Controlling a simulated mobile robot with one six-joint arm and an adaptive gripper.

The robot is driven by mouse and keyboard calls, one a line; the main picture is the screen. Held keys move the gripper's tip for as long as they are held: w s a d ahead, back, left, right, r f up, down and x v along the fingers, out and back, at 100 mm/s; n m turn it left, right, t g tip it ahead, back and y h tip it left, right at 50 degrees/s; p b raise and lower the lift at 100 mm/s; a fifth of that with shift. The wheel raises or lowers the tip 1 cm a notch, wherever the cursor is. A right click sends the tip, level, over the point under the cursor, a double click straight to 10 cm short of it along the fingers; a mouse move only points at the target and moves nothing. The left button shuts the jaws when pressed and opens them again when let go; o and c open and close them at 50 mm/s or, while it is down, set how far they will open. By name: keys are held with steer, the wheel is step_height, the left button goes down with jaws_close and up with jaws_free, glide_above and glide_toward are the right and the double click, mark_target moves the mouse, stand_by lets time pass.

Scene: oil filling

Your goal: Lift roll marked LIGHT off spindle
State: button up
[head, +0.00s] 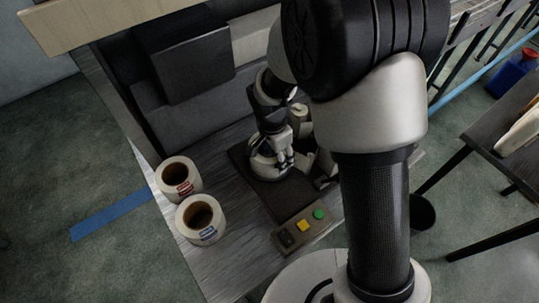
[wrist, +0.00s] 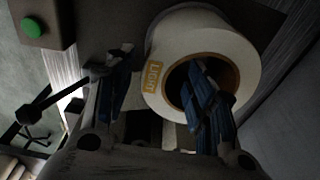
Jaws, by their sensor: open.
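The roll marked LIGHT (wrist: 216,45) is white with an orange label and a brown core. In the wrist view it sits at upper centre, its open end facing the camera. My gripper (wrist: 160,72) is open, with blue pads on its fingers. One finger is at the left, outside the roll's wall; the other overlaps the core opening. How deep it reaches is unclear, and I see no clear grip. In the head view my gripper (head: 283,160) is low over a white roll-like shape (head: 262,166), partly hidden by it. The spindle cannot be made out.
Two white rolls, one with a red label (head: 179,178) and one with a blue label (head: 201,219), stand on the bench's left end. A control box (head: 306,229) with yellow and green buttons is in front. A dark panel (head: 194,65) stands behind.

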steer(key=shift+d+f, duration=0.1)
steer(key=shift+f, duration=0.65)
jaws_close()
steer(key=shift+r, duration=0.1)
